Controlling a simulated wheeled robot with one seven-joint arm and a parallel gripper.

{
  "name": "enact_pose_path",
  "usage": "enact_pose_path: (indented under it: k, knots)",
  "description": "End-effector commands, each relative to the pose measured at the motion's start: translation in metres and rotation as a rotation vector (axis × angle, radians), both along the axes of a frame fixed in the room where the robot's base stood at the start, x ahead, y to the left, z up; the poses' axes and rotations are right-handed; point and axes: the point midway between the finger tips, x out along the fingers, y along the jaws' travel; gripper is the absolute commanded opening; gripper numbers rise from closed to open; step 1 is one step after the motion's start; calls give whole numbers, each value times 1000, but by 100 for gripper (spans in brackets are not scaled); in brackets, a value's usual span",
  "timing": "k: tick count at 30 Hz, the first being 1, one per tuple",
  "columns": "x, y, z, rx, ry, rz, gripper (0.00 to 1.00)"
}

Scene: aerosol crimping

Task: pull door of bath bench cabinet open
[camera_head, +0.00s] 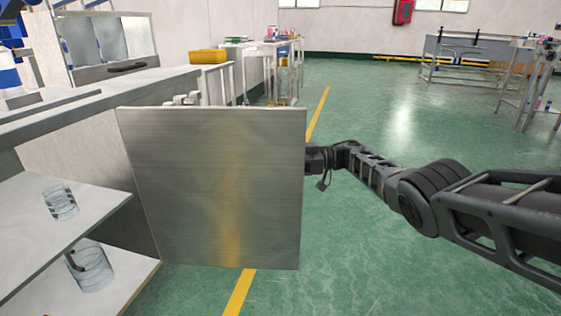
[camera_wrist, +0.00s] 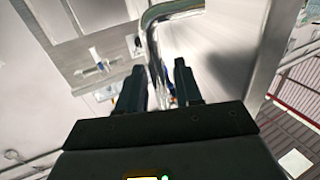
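The bath bench cabinet door (camera_head: 212,185) is a flat brushed-metal panel standing swung out from the cabinet (camera_head: 80,150), with the cabinet's shelves exposed at left. My gripper (camera_head: 316,162) is at the door's free right edge, mostly hidden behind the panel. In the wrist view, the door's bent metal handle (camera_wrist: 152,42) runs down between the two fingers of my gripper (camera_wrist: 160,80). The fingers are apart around the handle, with a visible gap on its right side. Whether either finger touches it cannot be told.
Clear glass beakers stand on the upper shelf (camera_head: 100,215) and below it. A yellow bin (camera_head: 207,56) and lab tables are behind the door. The green floor (camera_head: 400,125) right of the door is open, crossed by a yellow line.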

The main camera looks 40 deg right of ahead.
Motion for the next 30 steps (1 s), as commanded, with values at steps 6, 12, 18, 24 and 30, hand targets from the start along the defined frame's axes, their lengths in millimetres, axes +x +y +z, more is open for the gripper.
enact_pose_path:
  k: [6, 12, 18, 24, 30]
  knots:
    - [-18, -29, -1, -1, 2, -3, 35]
    - [-33, -53, -2, -1, 1, -1, 35]
    - [-39, -61, 0, -1, 0, 0, 35]
    - [-39, -61, 0, 0, 0, 1, 35]
    - [-39, -61, 0, 0, 0, 0, 35]
